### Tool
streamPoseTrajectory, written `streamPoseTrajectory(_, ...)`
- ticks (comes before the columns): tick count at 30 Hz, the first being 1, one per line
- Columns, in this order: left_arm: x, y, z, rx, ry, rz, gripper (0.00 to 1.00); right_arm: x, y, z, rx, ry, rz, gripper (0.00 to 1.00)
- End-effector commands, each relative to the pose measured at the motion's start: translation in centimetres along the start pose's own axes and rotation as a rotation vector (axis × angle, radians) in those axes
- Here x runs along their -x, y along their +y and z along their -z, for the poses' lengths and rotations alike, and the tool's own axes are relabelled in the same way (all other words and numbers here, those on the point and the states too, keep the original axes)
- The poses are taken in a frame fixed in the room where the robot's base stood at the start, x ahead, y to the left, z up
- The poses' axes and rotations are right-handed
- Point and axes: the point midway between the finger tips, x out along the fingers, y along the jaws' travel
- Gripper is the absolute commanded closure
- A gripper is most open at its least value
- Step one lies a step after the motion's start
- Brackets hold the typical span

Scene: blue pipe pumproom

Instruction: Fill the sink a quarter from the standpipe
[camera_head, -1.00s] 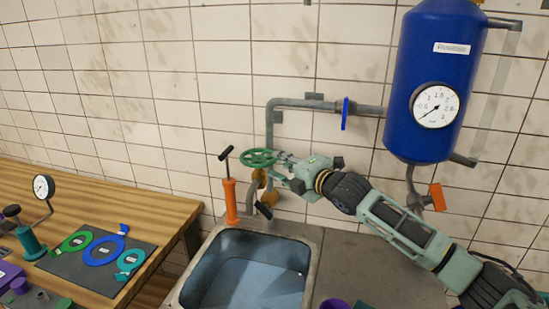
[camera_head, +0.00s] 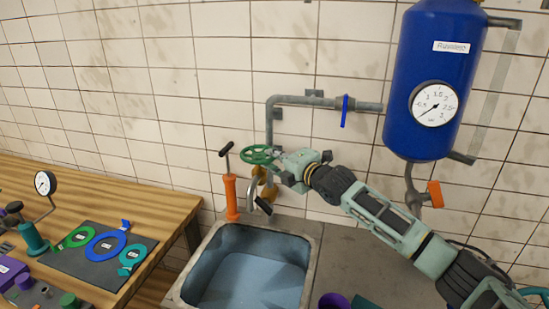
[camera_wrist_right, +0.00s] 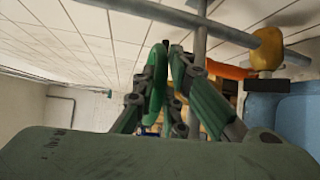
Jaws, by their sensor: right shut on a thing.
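The green handwheel (camera_head: 260,155) sits on the standpipe (camera_head: 268,132), behind the sink (camera_head: 312,262). My right gripper (camera_head: 279,166) is shut on the handwheel's rim from the right. In the right wrist view, the fingers (camera_wrist_right: 170,62) close on the green wheel (camera_wrist_right: 154,82). The grey spout (camera_head: 252,190) hangs at the sink's back edge. A pale blue, flat surface that looks like water (camera_head: 250,285) lies low in the basin. I cannot make out a stream from the spout. My left gripper is out of view.
An orange hand pump (camera_head: 231,198) stands at the sink's back left corner. A blue tank (camera_head: 433,50) with a gauge (camera_head: 434,106) hangs at right, its pipe carrying a blue-handled valve (camera_head: 345,110). A wooden bench (camera_head: 170,212) stands left. A purple cup (camera_head: 332,301) stands right of the sink.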

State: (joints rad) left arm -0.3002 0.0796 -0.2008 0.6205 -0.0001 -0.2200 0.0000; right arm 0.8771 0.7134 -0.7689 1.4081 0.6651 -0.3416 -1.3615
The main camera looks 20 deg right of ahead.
Motion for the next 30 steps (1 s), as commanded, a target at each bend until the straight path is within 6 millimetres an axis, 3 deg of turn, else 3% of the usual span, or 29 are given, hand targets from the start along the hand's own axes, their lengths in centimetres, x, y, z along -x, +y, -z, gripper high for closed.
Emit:
streamPoseTrajectory(17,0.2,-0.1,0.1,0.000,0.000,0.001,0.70,0.1,0.1,0.4,-0.006,-0.051,0.005,1.00)
streamPoseTrajectory(30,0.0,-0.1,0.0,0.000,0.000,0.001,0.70,0.5,0.2,1.6,-0.043,-0.273,0.035,1.00)
